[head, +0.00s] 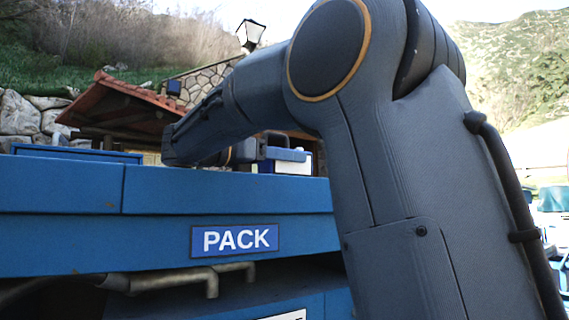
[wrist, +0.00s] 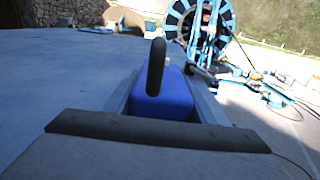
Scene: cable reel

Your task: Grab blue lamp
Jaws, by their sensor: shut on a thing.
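The blue lamp (wrist: 165,97) is a blue block with a black upright handle, in the middle of the wrist view. My gripper (wrist: 168,85) has a grey finger on each side of the lamp and is shut on it. The lamp's lower part is hidden in the wrist view. In the head view my arm reaches left over a blue bench marked PACK, and the wrist end is just above its top. A dark handle (head: 277,138) shows there beside the arm's end. I cannot tell whether the lamp touches the surface.
The blue PACK bench (head: 70,188) fills the lower left of the head view. A low blue tray (head: 75,153) lies on its far left. A white and blue box (head: 292,166) shows near my wrist. A large blue reel (wrist: 200,28) stands beyond in the wrist view.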

